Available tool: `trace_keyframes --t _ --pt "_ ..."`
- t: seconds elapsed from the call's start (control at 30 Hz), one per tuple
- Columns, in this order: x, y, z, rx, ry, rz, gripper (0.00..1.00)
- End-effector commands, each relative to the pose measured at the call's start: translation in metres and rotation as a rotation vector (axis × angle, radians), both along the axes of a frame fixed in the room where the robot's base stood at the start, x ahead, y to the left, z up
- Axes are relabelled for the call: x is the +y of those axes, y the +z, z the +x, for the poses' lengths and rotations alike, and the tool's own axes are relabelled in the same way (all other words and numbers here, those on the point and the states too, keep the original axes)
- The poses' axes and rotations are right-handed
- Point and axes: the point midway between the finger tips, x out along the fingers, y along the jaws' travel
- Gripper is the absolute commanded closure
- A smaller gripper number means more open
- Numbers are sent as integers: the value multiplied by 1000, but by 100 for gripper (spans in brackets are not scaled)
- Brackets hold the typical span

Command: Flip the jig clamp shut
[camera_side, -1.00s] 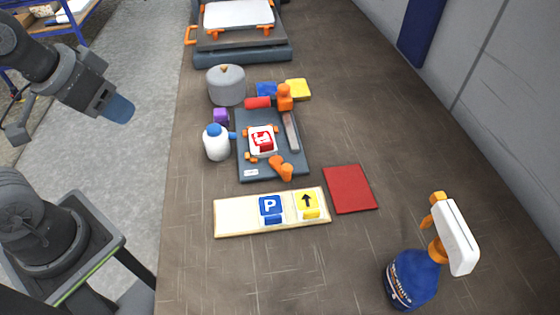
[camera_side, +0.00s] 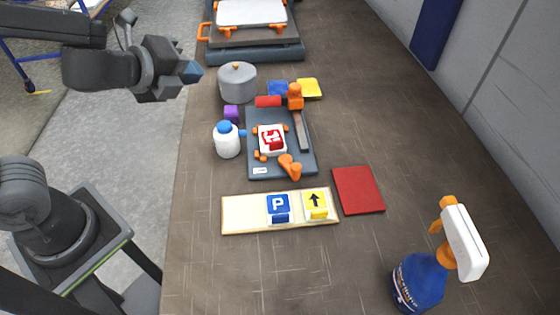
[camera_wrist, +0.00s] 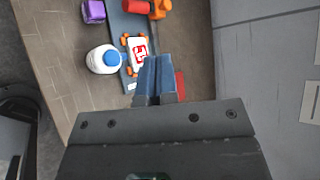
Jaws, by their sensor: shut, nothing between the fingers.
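The jig (camera_side: 257,150) is a dark blue-grey plate lying on the bench, also partly seen in the wrist view (camera_wrist: 122,24). A white and red sign piece (camera_side: 272,139) sits on it between small orange stops. A grey metal bar (camera_side: 302,132) with an orange end (camera_side: 295,97) runs along the jig's right side. An orange lever (camera_side: 290,167) stands at its near edge. I cannot tell for sure how these clamp parts engage. My gripper (camera_side: 194,72) is shut and empty, left of and above the jig, touching nothing. Its blue fingers (camera_wrist: 157,80) hide part of the jig in the wrist view.
A white bottle with blue cap (camera_side: 227,140) and a purple block (camera_side: 232,113) stand left of the jig. A grey pot (camera_side: 238,83) and coloured blocks are behind. A sign tray (camera_side: 243,215), red mat (camera_side: 358,190) and spray bottle (camera_side: 418,280) are nearer.

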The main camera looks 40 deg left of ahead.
Motion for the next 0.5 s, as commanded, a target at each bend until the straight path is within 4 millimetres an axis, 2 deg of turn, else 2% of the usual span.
trace_keyframes --t 0.13,0.3,0.5 --pt "-31 -15 7 -14 -357 271 100" --pt "-63 -38 3 -26 -776 566 100" --pt "-85 -67 -11 -32 -1197 836 100"
